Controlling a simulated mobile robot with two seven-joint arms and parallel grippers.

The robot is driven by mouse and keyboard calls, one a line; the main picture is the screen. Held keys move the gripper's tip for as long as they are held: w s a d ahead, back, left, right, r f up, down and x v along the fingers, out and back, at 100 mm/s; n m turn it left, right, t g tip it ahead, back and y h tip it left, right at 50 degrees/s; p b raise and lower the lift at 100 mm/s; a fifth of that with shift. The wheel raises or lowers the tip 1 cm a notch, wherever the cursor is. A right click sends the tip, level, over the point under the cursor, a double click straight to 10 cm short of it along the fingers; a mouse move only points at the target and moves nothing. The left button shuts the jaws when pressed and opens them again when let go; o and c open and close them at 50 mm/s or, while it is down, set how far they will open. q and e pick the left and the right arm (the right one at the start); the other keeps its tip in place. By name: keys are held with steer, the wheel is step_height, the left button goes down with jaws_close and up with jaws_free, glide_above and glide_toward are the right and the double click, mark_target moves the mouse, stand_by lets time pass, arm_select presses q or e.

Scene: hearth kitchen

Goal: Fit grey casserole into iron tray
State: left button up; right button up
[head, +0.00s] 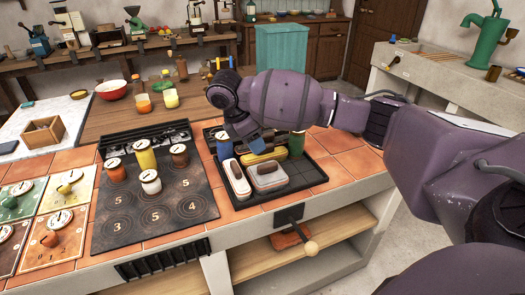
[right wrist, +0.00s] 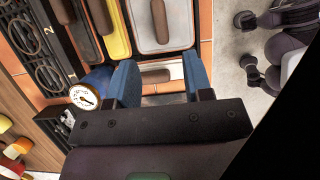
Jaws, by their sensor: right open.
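My right gripper (head: 257,142) is above the back part of the tray, apart from the casserole. In the right wrist view its two blue fingers (right wrist: 160,82) are spread. A pale piece with a brown handle shows between or beneath them; I cannot tell its exact depth. My left gripper is out of view.
The tray's front right is bare. A dark hob plate (head: 120,220) with several jars lies to the left.

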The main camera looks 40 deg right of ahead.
steer(key=v, duration=0.2)
steer(key=shift+a+r+p, duration=0.2)
steer(key=shift+r+p, duration=0.15)
steer(key=shift+r, duration=0.05)
stand_by(0.3)
